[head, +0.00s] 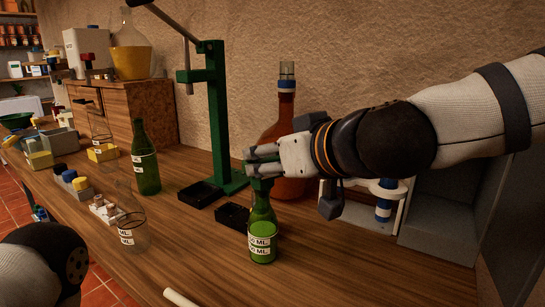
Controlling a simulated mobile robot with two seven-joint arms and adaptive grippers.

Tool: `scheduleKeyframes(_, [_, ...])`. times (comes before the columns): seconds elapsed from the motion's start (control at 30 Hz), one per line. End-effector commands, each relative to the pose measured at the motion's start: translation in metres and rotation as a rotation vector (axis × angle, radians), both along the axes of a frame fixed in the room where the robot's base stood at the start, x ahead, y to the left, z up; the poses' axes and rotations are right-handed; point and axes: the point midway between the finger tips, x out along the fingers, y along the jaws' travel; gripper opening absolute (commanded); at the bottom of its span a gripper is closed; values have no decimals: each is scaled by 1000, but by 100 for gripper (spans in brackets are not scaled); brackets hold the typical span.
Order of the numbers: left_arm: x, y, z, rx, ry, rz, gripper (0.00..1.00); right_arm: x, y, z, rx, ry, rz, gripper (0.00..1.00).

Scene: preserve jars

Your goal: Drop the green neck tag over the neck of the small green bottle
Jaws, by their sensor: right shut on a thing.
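The small green bottle (262,243) stands upright on the wooden bench, with white ML markings and bright green on its body. My right gripper (258,161) comes in from the right and is directly above and around the top of this bottle. It is shut on the green neck tag, which is mostly hidden by the fingers. Green shows just below the fingertips, but I cannot tell where tag ends and bottle neck begins, or whether they touch. My left arm shows at the bottom left; its gripper is out of view.
A green lever press (215,115) stands behind, with black trays (233,216) beside it. A larger amber bottle (287,120) is just behind my right gripper. A taller dark green bottle (146,165) and a clear glass (133,232) stand left. The bench front is mostly clear.

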Motion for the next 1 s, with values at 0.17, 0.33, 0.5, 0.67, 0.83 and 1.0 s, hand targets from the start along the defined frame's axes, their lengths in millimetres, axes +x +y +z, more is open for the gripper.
scheduleKeyframes(0.17, [0,0,0,0,1,-1,33,0,0,0,0,-1,0,29])
scheduleKeyframes(0.33, [0,0,1,0,-1,-1,33,0,0,1,1,-2,0,29])
scheduleKeyframes(0.5, [5,0,5,0,-18,-1,33,-1,0,0,8,-12,8,29])
scheduleKeyframes(0.67, [-5,0,-4,0,18,0,33,0,-1,-28,7,-1,8,28])
scheduleKeyframes(0.83, [-12,0,-11,0,43,0,33,0,-1,-47,6,-2,8,28])
scheduleKeyframes(1.0, [-15,0,-13,0,53,0,33,0,-1,-55,8,-7,7,28])
